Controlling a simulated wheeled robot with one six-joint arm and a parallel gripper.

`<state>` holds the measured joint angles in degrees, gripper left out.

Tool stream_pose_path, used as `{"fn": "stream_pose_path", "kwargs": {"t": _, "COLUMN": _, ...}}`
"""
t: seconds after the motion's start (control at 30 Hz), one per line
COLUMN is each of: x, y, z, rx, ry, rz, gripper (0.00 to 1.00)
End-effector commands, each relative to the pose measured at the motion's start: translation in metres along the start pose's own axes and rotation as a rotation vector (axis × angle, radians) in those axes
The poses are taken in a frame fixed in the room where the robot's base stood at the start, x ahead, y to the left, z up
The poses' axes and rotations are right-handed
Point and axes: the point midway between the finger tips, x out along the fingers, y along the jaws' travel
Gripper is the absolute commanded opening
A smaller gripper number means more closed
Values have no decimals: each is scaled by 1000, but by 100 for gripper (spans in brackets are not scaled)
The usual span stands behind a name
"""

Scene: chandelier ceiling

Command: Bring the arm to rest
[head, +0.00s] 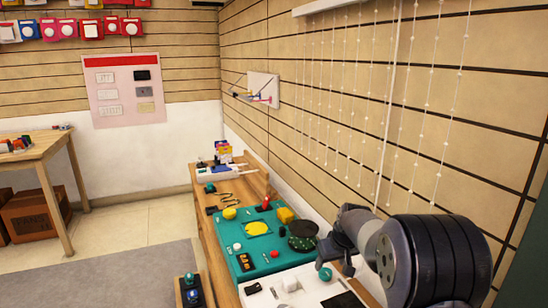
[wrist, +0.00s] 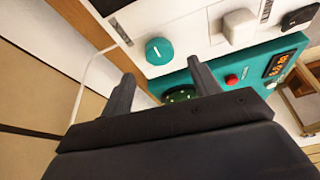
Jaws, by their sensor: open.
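My arm reaches in from the lower right in the head view, over the right side of a long wooden bench (head: 207,233). My gripper (head: 328,254) is low over the bench, near a teal knob (head: 325,274) on a white panel (head: 305,291). In the wrist view my gripper (wrist: 162,85) shows two dark fingers spread apart with nothing between them. The teal knob (wrist: 160,51) lies beyond the fingertips there. I cannot tell the exact gap between the fingers and the panel.
A teal board (head: 262,262) with a yellow disc, a red button (wrist: 232,79) and a dark round piece (head: 303,231) lies on the bench. Hanging bead strings (head: 385,110) and a slatted wall stand behind. A wooden table (head: 48,150) is at left.

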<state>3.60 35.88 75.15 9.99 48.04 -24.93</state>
Motion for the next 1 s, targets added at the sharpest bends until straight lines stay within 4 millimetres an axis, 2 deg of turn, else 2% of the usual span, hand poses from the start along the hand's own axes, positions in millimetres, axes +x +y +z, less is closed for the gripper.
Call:
{"fn": "stream_pose_path", "kwargs": {"t": 0.03, "x": -13, "y": 0, "z": -1, "rx": 1, "ry": 3, "rz": 2, "gripper": 59}}
{"fn": "stream_pose_path", "kwargs": {"t": 0.1, "x": -25, "y": 0, "z": -1, "rx": 1, "ry": 2, "rz": 1, "gripper": 59}}
{"fn": "stream_pose_path", "kwargs": {"t": 0.33, "x": -51, "y": 0, "z": 0, "rx": 1, "ry": 1, "rz": 1, "gripper": 59}}
{"fn": "stream_pose_path", "kwargs": {"t": 0.5, "x": -57, "y": 0, "z": 0, "rx": 1, "ry": -1, "rz": 1, "gripper": 59}}
{"fn": "stream_pose_path", "kwargs": {"t": 1.0, "x": -58, "y": 0, "z": 4, "rx": 0, "ry": -2, "rz": 4, "gripper": 59}}
